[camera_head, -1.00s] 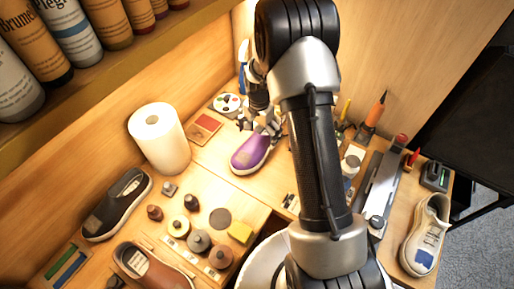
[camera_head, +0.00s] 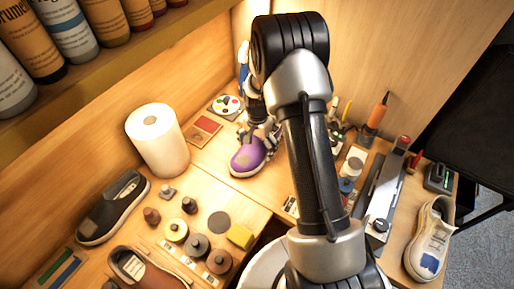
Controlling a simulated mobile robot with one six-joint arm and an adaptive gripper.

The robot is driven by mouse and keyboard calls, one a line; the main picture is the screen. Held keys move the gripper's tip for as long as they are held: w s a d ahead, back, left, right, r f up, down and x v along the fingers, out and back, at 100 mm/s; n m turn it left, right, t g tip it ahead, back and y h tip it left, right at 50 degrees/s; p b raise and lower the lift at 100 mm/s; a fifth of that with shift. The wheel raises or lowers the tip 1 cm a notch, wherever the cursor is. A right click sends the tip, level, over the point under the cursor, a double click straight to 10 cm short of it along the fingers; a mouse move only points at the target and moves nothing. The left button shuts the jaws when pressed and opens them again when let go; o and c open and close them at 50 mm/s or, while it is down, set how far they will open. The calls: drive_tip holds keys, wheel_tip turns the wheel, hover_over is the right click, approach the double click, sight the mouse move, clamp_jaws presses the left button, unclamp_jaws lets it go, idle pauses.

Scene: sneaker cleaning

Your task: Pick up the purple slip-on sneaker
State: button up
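The purple slip-on sneaker (camera_head: 247,157) stands on the wooden bench, near the middle of the view, with a pale patch on its toe and a light sole. My gripper (camera_head: 257,131) is down at its rear part, with fingers on or beside the heel and opening. My arm hides part of the gripper and the sneaker's right rear. I cannot tell whether the fingers touch the sneaker or how far they are closed.
A black slip-on (camera_head: 114,207), a brown shoe (camera_head: 146,269) and a cream sneaker (camera_head: 430,238) stand around the bench. A paper roll (camera_head: 158,140) is left of the purple sneaker. Tools crowd the right.

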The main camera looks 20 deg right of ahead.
drive_tip(key=c, duration=0.9)
drive_tip(key=shift+c, duration=0.3)
drive_tip(key=shift+r, duration=0.15)
